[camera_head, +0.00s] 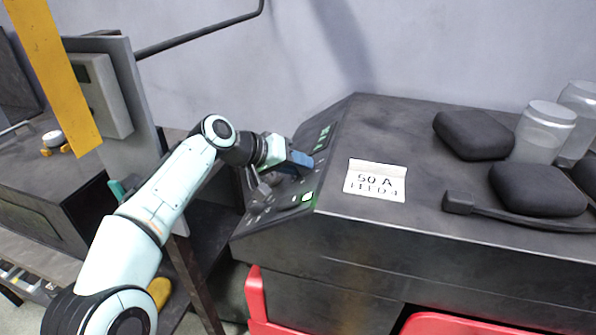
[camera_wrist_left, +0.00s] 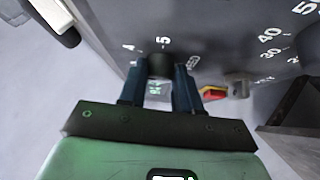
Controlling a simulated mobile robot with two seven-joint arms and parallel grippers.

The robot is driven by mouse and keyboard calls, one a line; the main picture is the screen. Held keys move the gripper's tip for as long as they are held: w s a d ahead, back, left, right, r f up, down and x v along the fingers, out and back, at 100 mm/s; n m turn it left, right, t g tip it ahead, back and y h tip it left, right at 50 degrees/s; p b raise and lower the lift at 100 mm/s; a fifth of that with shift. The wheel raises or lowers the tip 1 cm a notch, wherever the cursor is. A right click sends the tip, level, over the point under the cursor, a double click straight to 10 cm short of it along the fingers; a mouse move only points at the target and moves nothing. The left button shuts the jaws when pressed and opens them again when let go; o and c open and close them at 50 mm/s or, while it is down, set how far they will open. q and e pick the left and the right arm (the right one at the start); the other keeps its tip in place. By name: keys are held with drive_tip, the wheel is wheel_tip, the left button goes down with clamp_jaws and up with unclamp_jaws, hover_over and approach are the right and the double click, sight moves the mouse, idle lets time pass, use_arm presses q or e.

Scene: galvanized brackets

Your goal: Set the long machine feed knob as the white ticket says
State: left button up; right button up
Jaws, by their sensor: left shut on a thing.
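The long machine (camera_head: 440,240) is dark, with a sloped control panel on its left end. The white ticket (camera_head: 375,181) lies on its top and reads "50 A", with a second line that looks like "FEED 4". My left gripper (camera_head: 297,163) is at the panel. In the left wrist view its blue fingers (camera_wrist_left: 160,76) are shut on a dark round knob (camera_wrist_left: 160,64). The marks 4 and 5 show beside this knob; its pointer is hidden. Another dial (camera_wrist_left: 312,42) with marks 30, 40 and 50 is at the right edge. My right gripper is out of view.
Black padded pieces (camera_head: 473,135) and clear jars (camera_head: 543,130) stand on the machine's right side. A black strap-like piece (camera_head: 510,216) lies in front of them. A red-and-yellow part (camera_wrist_left: 212,93) and a grey metal piece (camera_wrist_left: 238,86) are right of my fingers.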

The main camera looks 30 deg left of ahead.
use_arm(q)
drive_tip(key=shift+a+m+b, duration=0.2)
drive_tip(key=shift+m+b, duration=0.1)
drive_tip(key=shift+m, duration=0.1)
drive_tip(key=shift+r+m+h, duration=0.1)
drive_tip(key=shift+m+h, duration=0.3)
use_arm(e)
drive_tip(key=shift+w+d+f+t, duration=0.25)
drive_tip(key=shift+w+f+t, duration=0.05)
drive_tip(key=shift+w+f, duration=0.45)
use_arm(q)
drive_tip(key=o, duration=1)
drive_tip(key=shift+o, duration=0.2)
drive_tip(key=shift+d, duration=0.1)
wheel_tip(320, 180, up, 20)
drive_tip(key=p, duration=1.1)
drive_tip(key=shift+p, duration=0.4)
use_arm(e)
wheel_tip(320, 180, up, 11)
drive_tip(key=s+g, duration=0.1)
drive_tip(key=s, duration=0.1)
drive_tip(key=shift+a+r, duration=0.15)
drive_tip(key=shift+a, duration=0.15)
